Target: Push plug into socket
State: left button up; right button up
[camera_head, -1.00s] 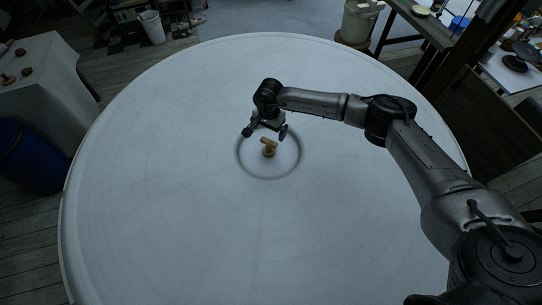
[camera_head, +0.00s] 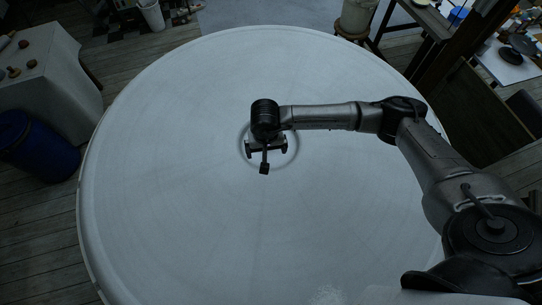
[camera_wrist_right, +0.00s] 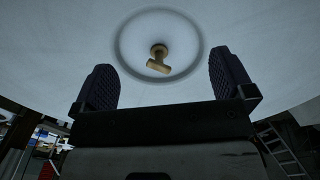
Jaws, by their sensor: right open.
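In the right wrist view, a small tan wooden plug-like piece (camera_wrist_right: 158,66) stands inside a dark ring (camera_wrist_right: 122,42) on the white round table. It has a round part and a bar-like part; I cannot tell whether these are plug and socket joined. My right gripper (camera_head: 264,150) is over the ring in the head view and hides the piece there. In the wrist view its two dark padded fingers (camera_wrist_right: 162,84) are wide apart and empty, with the piece lying beyond them, between their lines. My left gripper is not in view.
The white round table (camera_head: 190,220) is bare around the ring. A side table (camera_head: 50,75) with small brown items and a blue barrel (camera_head: 38,146) stand at the left. A bucket (camera_head: 358,16) and shelving stand beyond the far edge.

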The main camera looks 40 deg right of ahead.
jog(key=s+a+r+n+p, duration=0.3)
jog(key=s+r, duration=0.3)
jog(key=shift+s+a+n, duration=0.2)
jog(key=shift+a+n, duration=0.1)
jog(key=shift+n, duration=0.1)
dwell(0.7)
